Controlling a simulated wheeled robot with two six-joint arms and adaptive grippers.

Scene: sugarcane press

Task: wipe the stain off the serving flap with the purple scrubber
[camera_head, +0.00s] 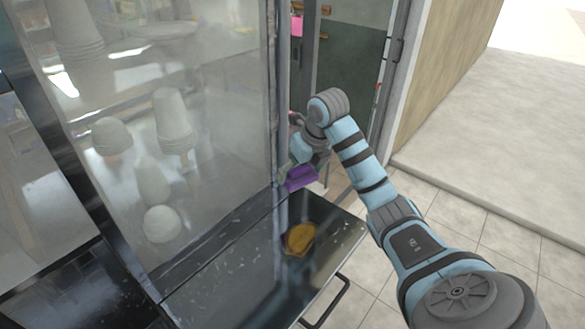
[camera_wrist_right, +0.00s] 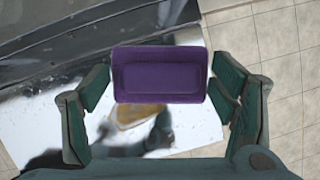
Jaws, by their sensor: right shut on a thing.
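The purple scrubber (camera_head: 301,177) is held by my right gripper (camera_head: 304,168) above the far end of the serving flap. In the right wrist view the scrubber (camera_wrist_right: 160,75) sits between the two fingers of the right gripper (camera_wrist_right: 160,85). The serving flap (camera_head: 250,265) is a dark, glossy shelf below the glass front. A yellow-brown stain (camera_head: 299,239) lies on it towards the right edge. In the right wrist view the stain (camera_wrist_right: 135,114) shows partly, below the scrubber, which is apart from it. My left gripper is in neither view.
A glass panel (camera_head: 200,120) rises along the flap's left side, with stacked cups and bowls behind it. A dark handle bar (camera_head: 328,305) juts from the flap's front edge. Tiled floor (camera_head: 370,300) is open to the right. A doorway stands behind my right arm.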

